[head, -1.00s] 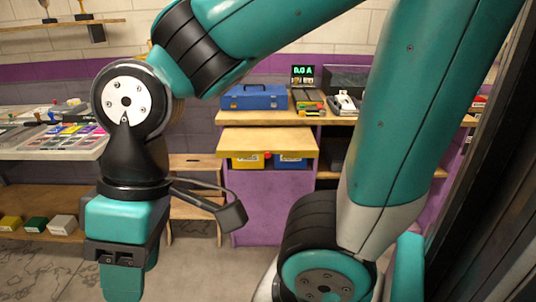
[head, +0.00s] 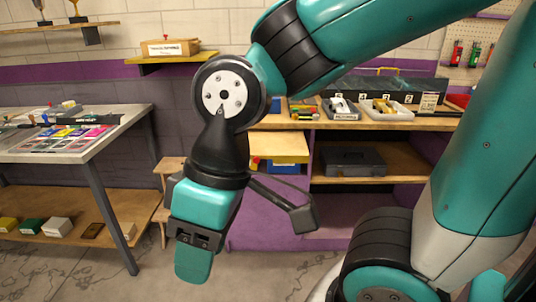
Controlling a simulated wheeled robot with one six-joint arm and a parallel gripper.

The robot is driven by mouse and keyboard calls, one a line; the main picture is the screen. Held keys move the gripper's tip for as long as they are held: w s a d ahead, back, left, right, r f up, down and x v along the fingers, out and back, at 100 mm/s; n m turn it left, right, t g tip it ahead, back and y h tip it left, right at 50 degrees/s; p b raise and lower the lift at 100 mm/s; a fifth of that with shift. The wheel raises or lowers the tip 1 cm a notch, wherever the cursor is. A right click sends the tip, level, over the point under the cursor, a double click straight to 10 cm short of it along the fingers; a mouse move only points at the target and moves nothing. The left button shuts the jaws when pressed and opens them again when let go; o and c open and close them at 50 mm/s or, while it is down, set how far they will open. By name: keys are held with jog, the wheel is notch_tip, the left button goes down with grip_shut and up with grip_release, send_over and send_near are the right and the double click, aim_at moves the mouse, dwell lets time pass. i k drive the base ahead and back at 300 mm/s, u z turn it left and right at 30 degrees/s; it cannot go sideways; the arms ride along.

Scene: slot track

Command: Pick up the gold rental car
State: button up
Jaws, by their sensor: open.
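My gripper (head: 193,268) points down at the lower left of the middle, over the floor in front of the benches. It is seen side-on, open, with nothing visible in it, and it touches nothing. I cannot pick out the gold rental car for certain. A white tray (head: 400,116) on the right bench holds small yellowish items, too small to tell apart. Small colored pieces also lie on the left table, too small to identify. My arm hides part of the bench.
The left table (head: 130,118) has a lower shelf (head: 85,233) with several small boxes. The wooden bench (head: 440,122) at the back right carries trays and has a dark case (head: 353,160) below. A pulled-out drawer (head: 290,148) juts forward. The floor between is clear.

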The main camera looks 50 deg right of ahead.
aim_at(383, 106)
jog(key=i, duration=0.4)
jog(key=z, duration=2.55)
